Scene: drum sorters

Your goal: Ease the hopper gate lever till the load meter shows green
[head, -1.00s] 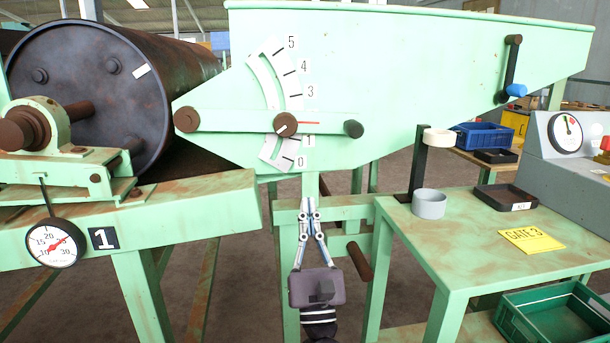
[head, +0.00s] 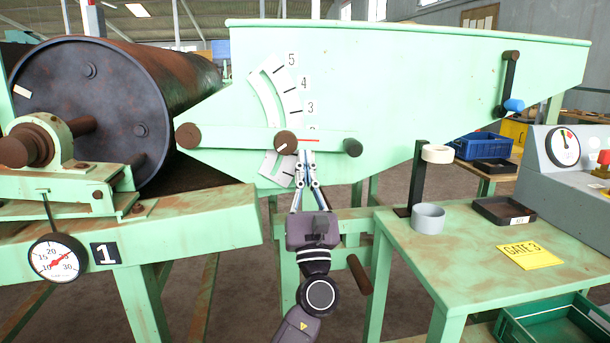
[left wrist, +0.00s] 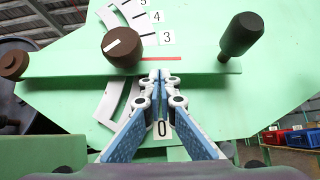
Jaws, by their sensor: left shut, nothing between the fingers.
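The gate lever (head: 240,141) is a long green bar across the hopper's side, nearly level, with a round brown knob (head: 286,143) and a dark handle (head: 353,147) at its right end. A numbered scale (head: 293,99) runs behind it; the lever crosses below the 3. My left gripper (head: 307,153) is shut and empty, its tips at the lever's lower edge between knob and handle. The left wrist view shows the tips (left wrist: 160,73) there too; contact is unclear. A round meter (head: 563,147) sits on the grey console, its needle pointing up; its colour reading is too small to tell. My right gripper is out of view.
A dark drum (head: 90,110) stands at left, with a dial gauge (head: 57,257) below it. At right, a green table (head: 450,245) holds a grey cup (head: 428,218), a black post (head: 418,180), a black tray (head: 503,212) and a yellow card (head: 530,254).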

